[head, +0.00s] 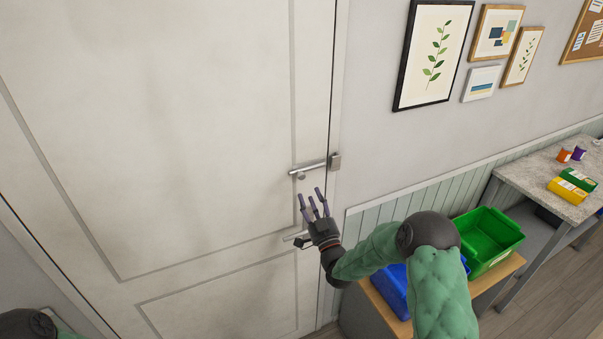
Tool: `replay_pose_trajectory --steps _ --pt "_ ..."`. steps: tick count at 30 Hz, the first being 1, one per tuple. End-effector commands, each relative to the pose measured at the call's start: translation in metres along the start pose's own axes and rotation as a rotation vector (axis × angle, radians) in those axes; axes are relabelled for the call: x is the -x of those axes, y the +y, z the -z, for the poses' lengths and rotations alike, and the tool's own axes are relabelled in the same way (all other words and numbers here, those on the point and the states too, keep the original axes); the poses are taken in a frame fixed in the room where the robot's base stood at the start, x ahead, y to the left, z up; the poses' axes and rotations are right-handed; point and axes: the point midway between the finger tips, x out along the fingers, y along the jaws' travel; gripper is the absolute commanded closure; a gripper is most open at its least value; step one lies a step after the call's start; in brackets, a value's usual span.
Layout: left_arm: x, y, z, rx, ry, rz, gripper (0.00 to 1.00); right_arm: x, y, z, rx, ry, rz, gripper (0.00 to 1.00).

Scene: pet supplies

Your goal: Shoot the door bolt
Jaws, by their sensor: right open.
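The white door (180,130) fills the left of the head view and looks closed. A metal door bolt (312,166) lies across its right edge, with a small knob (300,176) below its left part. The bar runs right toward a square keeper (334,161) at the frame; I cannot tell whether its end sits inside. My right gripper (314,197) is open and empty, its fingers pointing up just below the bolt, apart from it in the picture. Of my left arm only a part shows at the lower left corner; its gripper is out of view.
A lever handle (294,236) is on the door beside my right wrist, partly hidden. A green bin (489,238) and a blue bin (394,286) stand on a wooden-topped cabinet at the lower right. A counter (540,186) with small packages stands farther right. Framed pictures hang above.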

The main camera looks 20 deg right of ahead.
Motion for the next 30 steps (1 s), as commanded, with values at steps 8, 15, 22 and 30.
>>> replay_pose_trajectory --steps 8,15,22,30 --pt "0.010 0.004 0.000 0.000 0.000 0.000 0.26 -0.050 -0.001 0.001 -0.001 0.000 0.001 0.53" --pt "0.015 0.005 -0.001 0.000 0.000 0.000 0.26 -0.081 -0.001 0.000 -0.001 -0.001 0.001 0.53" --pt "0.016 0.006 -0.001 0.000 0.000 0.000 0.26 -0.090 -0.001 0.000 -0.002 -0.002 0.000 0.53" --pt "0.016 0.006 -0.001 0.000 0.000 0.000 0.26 -0.090 -0.001 0.000 -0.001 -0.002 0.000 0.67"
